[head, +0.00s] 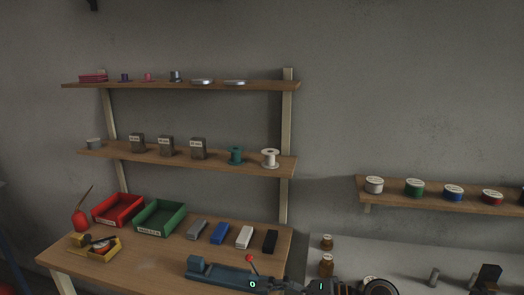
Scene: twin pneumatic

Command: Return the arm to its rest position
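A dark mechanical part with small green lights (321,286) shows at the bottom edge, right of the blue bench device. It looks like part of my own arm, but the frame cuts it off and I cannot tell which arm it is. No gripper fingers show in the head view. Neither gripper can be seen holding anything.
A wooden bench (150,266) holds a red bin (118,211), a green bin (158,219), several small blocks and a blue device (222,273) with a red-knobbed lever. Wall shelves (190,160) carry spools and boxes. Jars (326,265) stand on the pale surface at right.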

